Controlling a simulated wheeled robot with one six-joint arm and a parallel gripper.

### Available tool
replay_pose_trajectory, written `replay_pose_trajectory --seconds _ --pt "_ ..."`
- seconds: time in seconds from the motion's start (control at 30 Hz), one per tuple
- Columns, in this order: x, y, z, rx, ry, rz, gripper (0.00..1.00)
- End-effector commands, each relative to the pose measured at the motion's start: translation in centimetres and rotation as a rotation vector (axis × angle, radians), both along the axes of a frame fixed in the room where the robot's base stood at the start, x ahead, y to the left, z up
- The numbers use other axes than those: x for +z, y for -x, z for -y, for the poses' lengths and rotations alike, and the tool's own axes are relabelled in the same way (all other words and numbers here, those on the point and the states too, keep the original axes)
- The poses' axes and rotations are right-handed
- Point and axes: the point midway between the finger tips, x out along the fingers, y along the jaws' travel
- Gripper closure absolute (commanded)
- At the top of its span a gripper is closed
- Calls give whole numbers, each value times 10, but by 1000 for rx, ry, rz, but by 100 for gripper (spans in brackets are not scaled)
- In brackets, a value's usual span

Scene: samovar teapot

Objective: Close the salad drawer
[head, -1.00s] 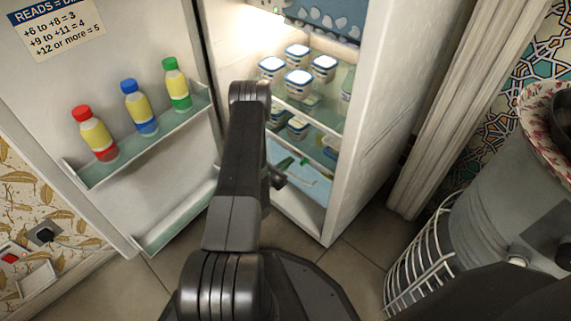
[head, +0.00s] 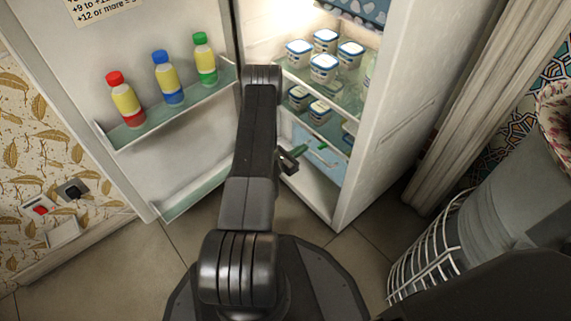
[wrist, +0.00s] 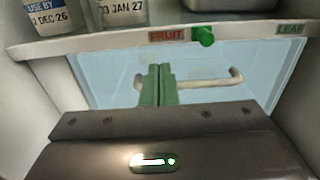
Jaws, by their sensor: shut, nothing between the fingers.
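The salad drawer (wrist: 110,68) has a pale blue front and sits low in the open fridge, below a shelf edge. In the wrist view its beige bar handle (wrist: 215,82) crosses the front. My gripper (wrist: 160,72) has green fingers, pressed together and empty. They overlap the left-middle part of the handle in this view; I cannot tell whether they touch it or the front. The drawer (head: 327,167) also shows in the head view, with my gripper (head: 300,149) in front of its left part. How far out the drawer stands is unclear.
A green knob (wrist: 204,36) sits on the shelf edge between labels FRUIT and LEAF. White tubs (head: 323,67) stand on shelves above. The open fridge door (head: 185,130) holds three bottles (head: 168,80) at left. A wire basket (head: 432,250) stands at right.

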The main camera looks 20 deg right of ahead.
Motion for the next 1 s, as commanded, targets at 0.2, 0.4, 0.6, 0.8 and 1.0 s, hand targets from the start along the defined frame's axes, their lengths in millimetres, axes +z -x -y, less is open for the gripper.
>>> replay_pose_trajectory --seconds 0.2,0.4,0.6,0.8,1.0 --pt "4 16 -42 5 0 -3 100" --pt "2 27 -67 5 1 -3 100" --pt "1 32 -78 2 1 -2 100" --pt "1 33 -79 1 2 -1 100" --pt "1 33 -78 1 2 -1 100"
